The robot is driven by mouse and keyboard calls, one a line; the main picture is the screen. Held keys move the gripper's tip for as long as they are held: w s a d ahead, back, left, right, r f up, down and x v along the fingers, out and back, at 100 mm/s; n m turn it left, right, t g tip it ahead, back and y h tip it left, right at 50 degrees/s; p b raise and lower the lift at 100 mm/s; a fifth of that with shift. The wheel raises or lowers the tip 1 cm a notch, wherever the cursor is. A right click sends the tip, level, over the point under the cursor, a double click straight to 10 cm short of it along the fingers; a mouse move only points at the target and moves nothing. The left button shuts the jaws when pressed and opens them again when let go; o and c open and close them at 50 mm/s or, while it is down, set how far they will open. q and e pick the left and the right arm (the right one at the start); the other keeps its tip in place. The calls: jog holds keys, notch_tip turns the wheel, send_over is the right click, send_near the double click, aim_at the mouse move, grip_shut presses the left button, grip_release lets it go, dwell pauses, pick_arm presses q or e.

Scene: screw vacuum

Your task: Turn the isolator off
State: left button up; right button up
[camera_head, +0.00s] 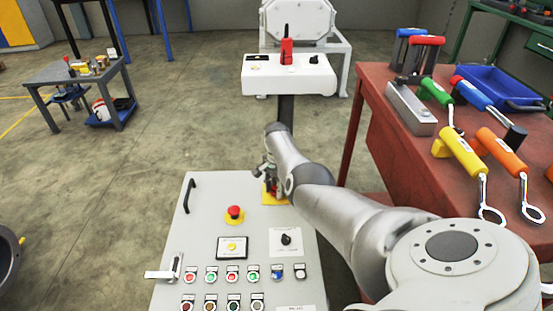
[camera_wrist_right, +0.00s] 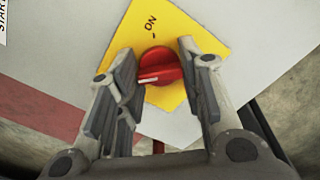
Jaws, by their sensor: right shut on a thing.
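The isolator is a round red knob (camera_wrist_right: 160,68) on a yellow plate (camera_wrist_right: 185,30) marked ON. In the right wrist view, the white mark on the knob points to the left, away from the dash under ON. My right gripper (camera_wrist_right: 163,72) has its fingers on either side of the knob and is shut on it. In the head view, my right gripper (camera_head: 268,181) is at the top right of the grey control panel (camera_head: 205,205), over the yellow plate (camera_head: 276,201), and mostly hides the knob. My left gripper is out of view.
A red workbench (camera_head: 400,150) with tools is at right.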

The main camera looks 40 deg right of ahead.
aim_at(276, 188)
jog(key=o, duration=1)
jog(key=shift+o, duration=0.2)
notch_tip(276, 188, up, 12)
dwell(0.4)
